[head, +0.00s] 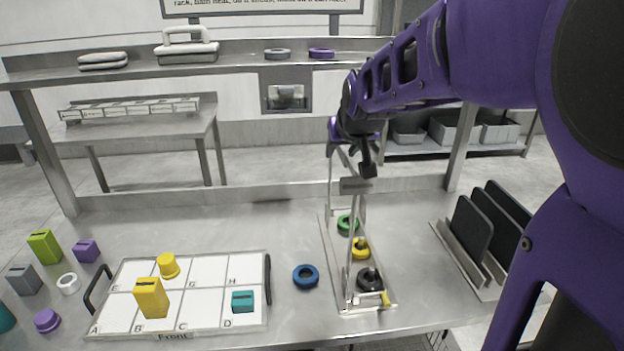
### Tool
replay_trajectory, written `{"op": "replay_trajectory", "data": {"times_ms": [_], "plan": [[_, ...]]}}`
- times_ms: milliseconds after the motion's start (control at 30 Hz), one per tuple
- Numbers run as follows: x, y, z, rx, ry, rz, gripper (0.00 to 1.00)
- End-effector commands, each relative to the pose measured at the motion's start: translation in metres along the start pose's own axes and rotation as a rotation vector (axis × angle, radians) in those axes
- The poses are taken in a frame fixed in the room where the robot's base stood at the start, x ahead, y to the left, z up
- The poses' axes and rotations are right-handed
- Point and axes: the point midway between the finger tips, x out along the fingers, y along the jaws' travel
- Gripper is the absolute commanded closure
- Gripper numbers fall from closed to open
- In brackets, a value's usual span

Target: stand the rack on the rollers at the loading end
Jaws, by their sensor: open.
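No washer or rollers can be made out. The one rack-like thing within reach is a white tray (201,271), its cells lettered A to H, with black end handles and "Front" on its near edge. It lies flat on the steel table at left. On it stand a yellow block (151,298), a yellow round piece (168,265) and a teal block (243,301). My gripper (362,160) is open, right of and well above the tray, at the top of a thin metal frame (333,249). Whether it touches the frame is unclear; the arm partly hides the view.
Green (346,225), yellow (360,249) and black rings lie in the frame's base; a blue ring (306,276) lies beside it. Black plates (471,229) stand in a holder at right. Loose blocks (45,247) crowd the left. A raised shelf (225,65) crosses behind; the table's middle back is clear.

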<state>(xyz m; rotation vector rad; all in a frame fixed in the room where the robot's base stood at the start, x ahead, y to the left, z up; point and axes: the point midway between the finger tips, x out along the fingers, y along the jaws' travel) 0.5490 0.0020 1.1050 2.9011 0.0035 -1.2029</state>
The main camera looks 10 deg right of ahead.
Motion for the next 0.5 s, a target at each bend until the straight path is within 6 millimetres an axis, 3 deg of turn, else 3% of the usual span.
{"op": "replay_trajectory", "data": {"times_ms": [300, 500], "plan": [[0.0027, 0.0008, 0.0044, 0.000, 0.000, 0.001, 0.54], [0.0028, 0.0007, 0.0044, 0.000, 0.000, 0.001, 0.90]]}}
